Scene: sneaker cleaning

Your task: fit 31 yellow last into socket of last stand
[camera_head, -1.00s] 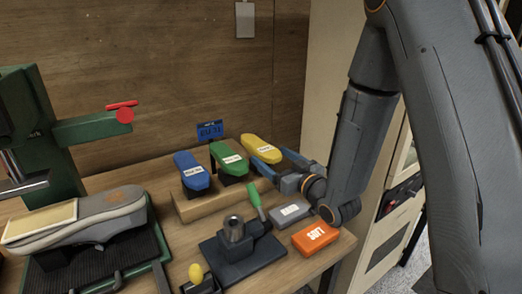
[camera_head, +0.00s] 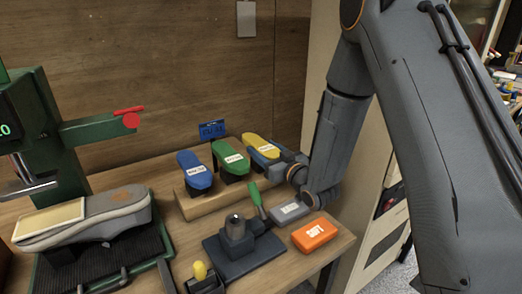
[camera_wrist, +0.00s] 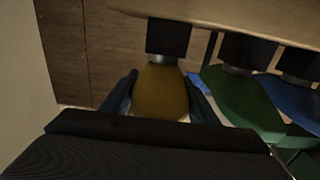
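The yellow last (camera_head: 260,146) with a white label is the rightmost of three lasts on a wooden rack. My gripper (camera_head: 268,152) is at its near end. In the wrist view, the fingers of my gripper (camera_wrist: 162,92) lie on both sides of the yellow last (camera_wrist: 160,95), with little or no gap; they look open around it. The last still sits at the rack, on a dark mount. My gripper hides part of the last's near end.
The green last (camera_head: 231,158) and blue last (camera_head: 195,172) stand left of the yellow one. A green-handled tool (camera_head: 256,198), a grey block (camera_head: 289,212) and an orange block (camera_head: 314,235) lie near the stand. A sneaker (camera_head: 85,220) is at left.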

